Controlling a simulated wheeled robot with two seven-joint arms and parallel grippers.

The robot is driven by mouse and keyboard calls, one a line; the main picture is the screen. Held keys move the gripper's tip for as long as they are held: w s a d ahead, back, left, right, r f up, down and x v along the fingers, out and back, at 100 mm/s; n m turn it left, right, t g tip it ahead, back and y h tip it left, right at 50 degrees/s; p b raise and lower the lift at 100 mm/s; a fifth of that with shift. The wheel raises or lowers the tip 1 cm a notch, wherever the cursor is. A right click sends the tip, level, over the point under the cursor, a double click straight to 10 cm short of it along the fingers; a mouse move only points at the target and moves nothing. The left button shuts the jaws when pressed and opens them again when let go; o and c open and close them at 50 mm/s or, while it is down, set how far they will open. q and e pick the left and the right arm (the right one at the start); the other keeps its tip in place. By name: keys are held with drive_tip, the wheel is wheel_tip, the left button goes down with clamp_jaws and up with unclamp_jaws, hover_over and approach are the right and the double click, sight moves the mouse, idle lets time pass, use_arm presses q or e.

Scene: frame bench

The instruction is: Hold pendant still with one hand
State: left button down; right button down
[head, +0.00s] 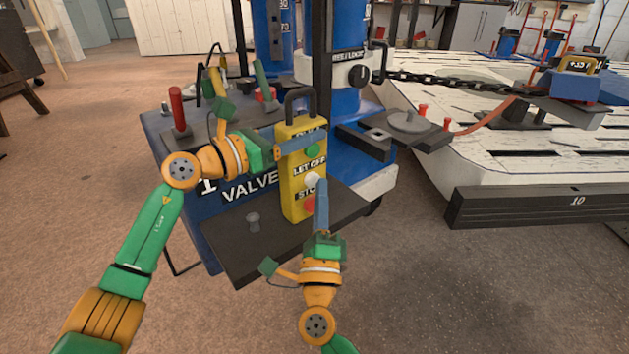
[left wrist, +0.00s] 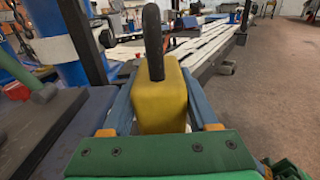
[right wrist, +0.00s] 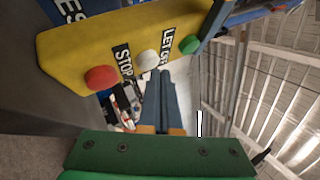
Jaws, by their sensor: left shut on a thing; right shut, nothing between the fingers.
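The yellow pendant (head: 293,185) stands upright over the dark shelf at the front of the blue machine, with a black loop handle on top. Its face has a green, a white and a red button. My left gripper (head: 312,141) is shut around the pendant's upper part, with a blue finger on each side of the yellow body (left wrist: 160,100) in the left wrist view. My right gripper (head: 318,186) is shut and empty, its fingertips at the white button (right wrist: 147,60). I cannot tell whether they touch it. The red button (right wrist: 101,78) and green button (right wrist: 189,45) are uncovered.
The dark shelf (head: 240,262) carries a small grey knob-like piece (head: 253,222). A red-handled lever (head: 177,108) stands on the cart at left. A dark arm with a round pad (head: 408,121) and a chain (head: 450,84) lie to the right, near the white slotted bench (head: 430,160).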

drive_tip(key=shift+w+a, duration=0.3)
drive_tip(key=shift+w, duration=0.1)
idle(0.6)
idle(2.2)
drive_tip(key=shift+s+d, duration=0.55)
drive_tip(key=shift+s, duration=0.2)
drive_tip(key=s+d, duration=0.1)
drive_tip(key=s, duration=0.1)
drive_tip(key=s+d, duration=0.2)
idle(0.3)
use_arm(q)
drive_tip(key=shift+c, duration=0.4)
unclamp_jaws()
drive_tip(key=shift+r, duration=0.1)
